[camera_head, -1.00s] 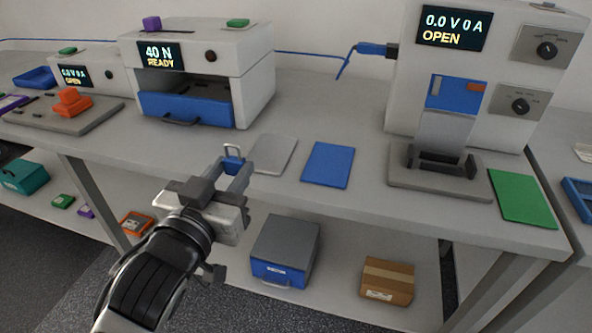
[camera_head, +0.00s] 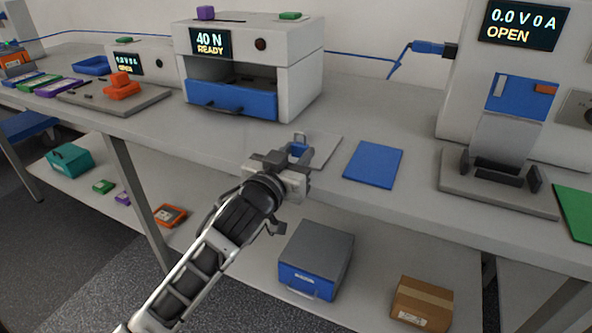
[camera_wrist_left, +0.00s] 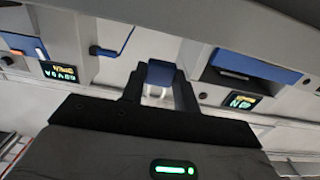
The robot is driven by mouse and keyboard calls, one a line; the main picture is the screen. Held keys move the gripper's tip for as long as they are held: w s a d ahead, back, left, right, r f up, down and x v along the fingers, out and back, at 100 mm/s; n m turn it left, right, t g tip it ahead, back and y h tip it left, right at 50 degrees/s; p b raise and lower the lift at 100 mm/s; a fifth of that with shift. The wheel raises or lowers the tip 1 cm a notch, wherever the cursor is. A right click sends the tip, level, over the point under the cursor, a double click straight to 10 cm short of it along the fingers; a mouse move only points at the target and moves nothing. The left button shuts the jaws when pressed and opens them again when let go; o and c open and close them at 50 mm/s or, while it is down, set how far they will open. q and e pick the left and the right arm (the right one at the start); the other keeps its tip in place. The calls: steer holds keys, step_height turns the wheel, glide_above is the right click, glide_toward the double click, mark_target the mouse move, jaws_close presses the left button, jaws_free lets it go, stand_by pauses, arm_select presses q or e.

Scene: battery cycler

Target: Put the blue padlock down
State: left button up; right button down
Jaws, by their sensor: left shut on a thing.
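My left gripper (camera_head: 297,158) is shut on the blue padlock (camera_head: 297,148), whose grey shackle points up in the head view. It is over the grey mat (camera_head: 325,146) near the table's front edge; I cannot tell whether the padlock touches the mat. In the left wrist view the padlock (camera_wrist_left: 161,73) sits between the two dark fingers (camera_wrist_left: 160,90). My right gripper is not in view.
A blue mat (camera_head: 373,165) lies to the right of the grey one. A press with an open blue drawer (camera_head: 232,101) stands behind. A tall cycler with a grey cradle (camera_head: 500,185) is at right. A blue-fronted box (camera_head: 315,262) and a cardboard box (camera_head: 421,303) rest on the lower shelf.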

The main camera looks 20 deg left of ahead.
arm_select(q)
steer(key=shift+w+f, duration=0.1)
steer(key=shift+f, duration=1.55)
steer(key=shift+f+b, duration=0.15)
steer(key=shift+b, duration=0.15)
steer(key=o, duration=0.8)
steer(key=shift+o, duration=0.2)
